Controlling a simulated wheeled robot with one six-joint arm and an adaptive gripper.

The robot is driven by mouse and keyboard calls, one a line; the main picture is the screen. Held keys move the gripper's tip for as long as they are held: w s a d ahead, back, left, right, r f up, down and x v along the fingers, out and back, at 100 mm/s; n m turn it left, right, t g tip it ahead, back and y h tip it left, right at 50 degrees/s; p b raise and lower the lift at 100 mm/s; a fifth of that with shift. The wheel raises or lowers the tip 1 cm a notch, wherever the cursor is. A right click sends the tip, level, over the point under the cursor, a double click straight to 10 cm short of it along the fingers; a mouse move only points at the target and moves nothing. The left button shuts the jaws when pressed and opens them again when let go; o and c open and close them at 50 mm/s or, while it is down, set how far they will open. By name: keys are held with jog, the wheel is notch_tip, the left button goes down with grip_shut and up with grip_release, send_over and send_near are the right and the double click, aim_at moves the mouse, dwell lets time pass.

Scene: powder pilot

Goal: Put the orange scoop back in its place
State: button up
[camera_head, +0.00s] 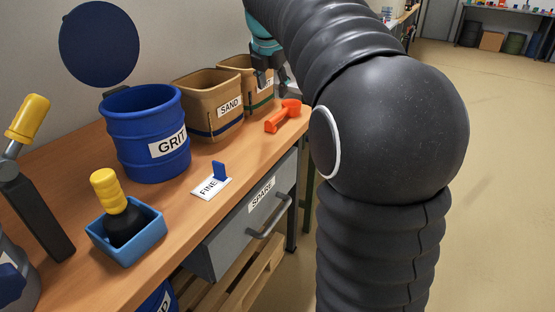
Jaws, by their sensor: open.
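The orange scoop (283,117) lies on the wooden bench near its front edge, in front of the brown bins. My gripper (273,89) is above and just behind the scoop, in front of the far bin. It is open and looks empty, with its fingers pointing down. I cannot tell how far above the bench the fingertips are. No marked place for the scoop can be made out.
On the bench stand a blue GRIT drum (145,135) with a raised lid (99,44), a SAND bin (208,108), a second brown bin (240,64), a FINE card (211,187) and a blue tray (127,250) holding a yellow-handled tool. A SPARE drawer (235,225) is below.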

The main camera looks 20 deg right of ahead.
jog(key=s+a+f+m+y, duration=0.1)
jog(key=s+a+f+m, duration=0.2)
jog(key=s+f+m, duration=0.2)
jog(key=s+a+f+m, duration=0.4)
jog(key=s+f+m, duration=0.2)
jog(key=s+m, duration=0.5)
jog(key=s+a+f+m+y, duration=0.1)
jog(key=s+a+f+m, duration=0.3)
jog(key=s+m, duration=0.5)
jog(key=s+f, duration=0.2)
jog(key=s, duration=0.4)
jog(key=shift+s+a+t+y, duration=0.15)
jog(key=shift+t+y, duration=0.15)
jog(key=shift+t, duration=0.1)
